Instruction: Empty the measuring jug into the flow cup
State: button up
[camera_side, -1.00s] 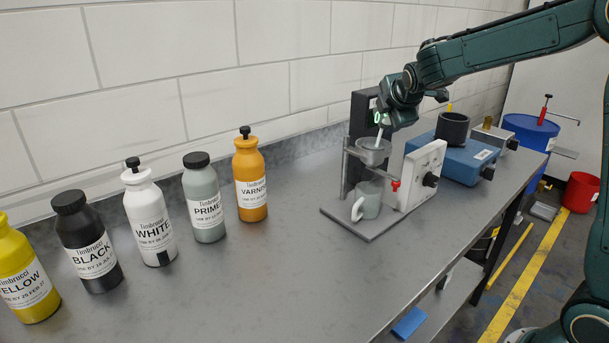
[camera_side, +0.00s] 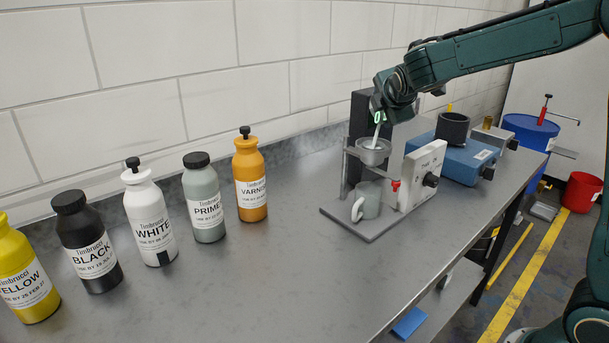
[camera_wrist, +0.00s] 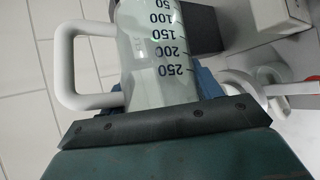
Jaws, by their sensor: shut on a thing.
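The measuring jug (camera_wrist: 145,60) is clear with black marks up to 250 and a white handle. It fills the upper middle of the wrist view, tilted, and its mouth is out of frame. My gripper (camera_side: 380,108) is shut on the jug, above the flow cup (camera_side: 373,153). In the side view the gripper mostly hides the jug. A thin white streak, which looks like liquid, runs from beneath the gripper down into the grey flow cup, which sits in a stand. How much is left in the jug I cannot tell.
A pale mug (camera_side: 369,203) stands under the flow cup on the stand's base plate. A white control box (camera_side: 422,175) with a red tap beside it is to the right, then a blue device (camera_side: 465,160). Several labelled bottles, including varnish (camera_side: 250,180), line the left. The bench front is clear.

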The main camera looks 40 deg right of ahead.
jog(key=shift+a+f+h, duration=0.15)
jog(key=shift+f+h, duration=0.2)
jog(key=shift+h, duration=0.15)
jog(key=shift+d+r+y, duration=0.3)
jog(key=shift+r+y, duration=0.2)
jog(key=shift+d+f+m+y, duration=0.3)
jog(key=shift+d+f+y, duration=0.3)
jog(key=shift+d+f, duration=0.4)
jog(key=shift+w+a+f, duration=0.1)
jog(key=shift+a+f, duration=0.05)
jog(key=shift+a, duration=0.05)
jog(key=shift+d+f+g+y, duration=0.1)
jog(key=shift+d+g+y, duration=0.05)
jog(key=shift+g+y, duration=0.2)
